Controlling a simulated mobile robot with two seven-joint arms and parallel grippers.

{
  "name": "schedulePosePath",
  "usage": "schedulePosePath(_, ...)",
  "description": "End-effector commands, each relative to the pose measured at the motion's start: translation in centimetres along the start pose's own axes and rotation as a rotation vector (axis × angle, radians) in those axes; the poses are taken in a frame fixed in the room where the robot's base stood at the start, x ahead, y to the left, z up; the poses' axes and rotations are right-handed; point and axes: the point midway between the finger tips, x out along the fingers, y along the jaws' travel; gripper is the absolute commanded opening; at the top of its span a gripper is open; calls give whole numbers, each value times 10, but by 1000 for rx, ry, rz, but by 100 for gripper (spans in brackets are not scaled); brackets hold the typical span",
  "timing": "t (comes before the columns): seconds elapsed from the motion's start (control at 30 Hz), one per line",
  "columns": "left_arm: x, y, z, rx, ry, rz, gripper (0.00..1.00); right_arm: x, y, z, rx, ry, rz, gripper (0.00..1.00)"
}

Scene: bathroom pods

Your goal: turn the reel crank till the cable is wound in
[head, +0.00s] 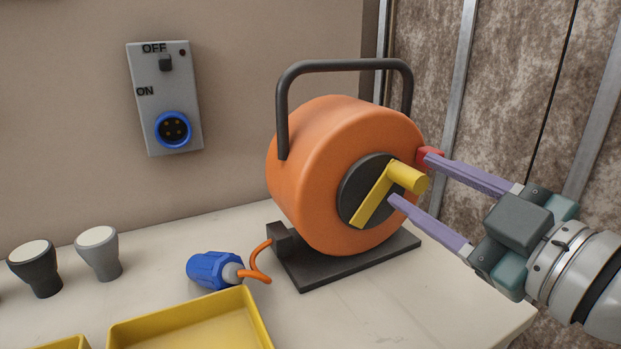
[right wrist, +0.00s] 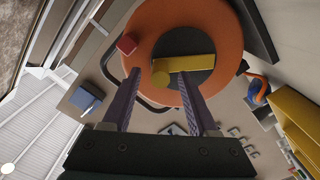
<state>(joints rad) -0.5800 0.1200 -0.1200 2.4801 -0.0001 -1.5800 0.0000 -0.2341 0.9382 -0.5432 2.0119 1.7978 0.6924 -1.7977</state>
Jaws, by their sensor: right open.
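The orange cable reel (head: 315,150) stands on a dark base plate (head: 340,272) on the pale counter. Its yellow crank arm (head: 370,204) lies across a black hub, with a round knob (head: 409,178) at the upper right end. My right gripper (head: 412,181) is open, with its fingertips on either side of the knob; contact cannot be told. A short orange cable (head: 258,268) runs from the base's outlet block to a blue plug (head: 213,270) on the counter. My left gripper is out of view.
A red block (head: 430,155) sits at the reel's right edge, beside the upper finger. A grey switch box (head: 165,97) with a blue socket hangs on the wall. Yellow trays (head: 190,325) and two knob-shaped items (head: 98,253) occupy the counter's left.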

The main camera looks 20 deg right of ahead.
Motion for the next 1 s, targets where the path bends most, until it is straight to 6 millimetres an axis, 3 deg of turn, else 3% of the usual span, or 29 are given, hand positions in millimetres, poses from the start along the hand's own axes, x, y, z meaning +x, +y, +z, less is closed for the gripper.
schedulePosePath(0.2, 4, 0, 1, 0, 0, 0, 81, 20, -1, 0, 1, 0, 0, 59)
schedulePosePath(0.53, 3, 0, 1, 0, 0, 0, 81, 22, -1, 0, 1, -1, -2, 58)
schedulePosePath(1.0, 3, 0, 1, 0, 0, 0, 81, 22, -1, 0, 1, -1, -2, 5)
